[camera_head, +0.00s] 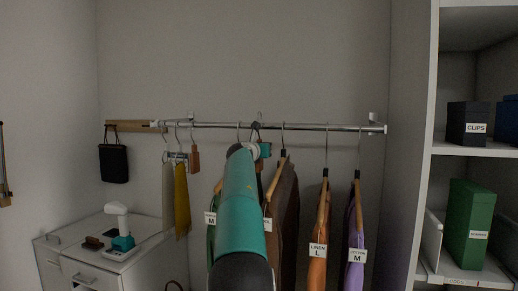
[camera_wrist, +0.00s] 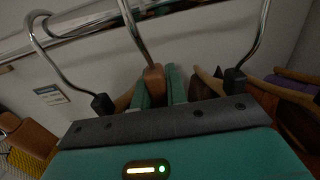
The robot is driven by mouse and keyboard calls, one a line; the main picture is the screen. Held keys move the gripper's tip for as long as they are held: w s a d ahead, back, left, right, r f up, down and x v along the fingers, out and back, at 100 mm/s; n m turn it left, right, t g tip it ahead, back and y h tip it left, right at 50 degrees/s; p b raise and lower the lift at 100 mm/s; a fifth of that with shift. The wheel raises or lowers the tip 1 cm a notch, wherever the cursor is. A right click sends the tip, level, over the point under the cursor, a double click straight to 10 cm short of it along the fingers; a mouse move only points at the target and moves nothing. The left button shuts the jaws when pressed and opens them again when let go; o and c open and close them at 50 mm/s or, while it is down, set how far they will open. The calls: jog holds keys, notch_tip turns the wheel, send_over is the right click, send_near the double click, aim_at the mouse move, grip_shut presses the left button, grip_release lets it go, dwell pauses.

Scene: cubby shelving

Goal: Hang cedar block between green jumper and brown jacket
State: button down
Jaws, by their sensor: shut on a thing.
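My gripper (camera_head: 262,151) is at the rail, partly hidden behind my arm in the head view. In the wrist view its teal fingers (camera_wrist: 164,88) are shut on the orange-brown cedar block (camera_wrist: 154,77). The block's metal hook (camera_wrist: 135,32) rises past the rail; whether it rests on the rail is unclear. The block is between two hanger hooks with black collars. The green jumper (camera_head: 211,235), tagged M, hangs left of my arm and is mostly hidden. The brown jacket (camera_head: 284,205) hangs just to the right.
The chrome rail (camera_head: 310,127) also holds an orange garment (camera_head: 318,240), a purple one (camera_head: 355,230), and yellow trousers (camera_head: 182,195) beside another wooden block (camera_head: 195,158). A white cabinet (camera_head: 150,255) stands left. Shelving with a green box (camera_head: 469,225) stands right.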

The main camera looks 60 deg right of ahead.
jog(key=shift+w+d+f, duration=0.15)
jog(key=shift+d+f, duration=0.9)
jog(key=shift+f, duration=0.3)
jog(key=c, duration=1.3)
grip_release()
jog(key=shift+a, duration=0.1)
jog(key=shift+w+a, duration=0.1)
jog(key=shift+a, duration=0.5)
jog(key=s+a, duration=0.1)
jog(key=a, duration=0.7)
jog(key=s+a, duration=0.1)
jog(key=a, duration=0.3)
jog(key=shift+s+a, duration=0.1)
jog(key=shift+s, duration=0.25)
jog(key=shift+a+f, duration=0.1)
